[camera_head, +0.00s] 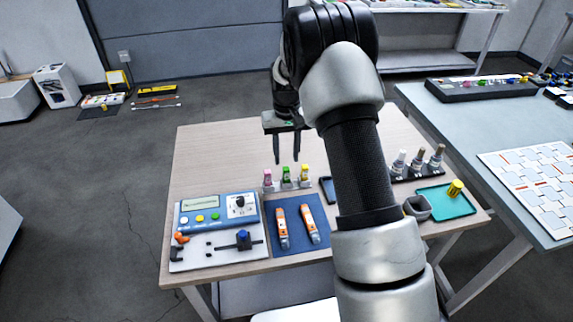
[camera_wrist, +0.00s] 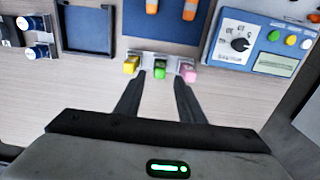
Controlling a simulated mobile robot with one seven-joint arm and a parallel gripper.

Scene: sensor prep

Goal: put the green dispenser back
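The green dispenser (camera_head: 286,174) stands upright in the middle of a small rack, between a pink-capped dispenser (camera_head: 268,177) and a yellow-capped one (camera_head: 304,174). The wrist view shows its green cap (camera_wrist: 160,70) in line between my fingertips, with the yellow cap (camera_wrist: 131,65) to the left and the pink cap (camera_wrist: 189,73) to the right. My gripper (camera_head: 287,161) points down, fingers apart, above and a little behind the row. It also shows in the wrist view (camera_wrist: 160,80), open with nothing held between the fingers. I cannot tell its exact height above the caps.
A blue mat (camera_head: 300,245) with two orange tools lies in front of the rack. A blue meter (camera_head: 218,213) stands at left. The table behind the rack is clear.

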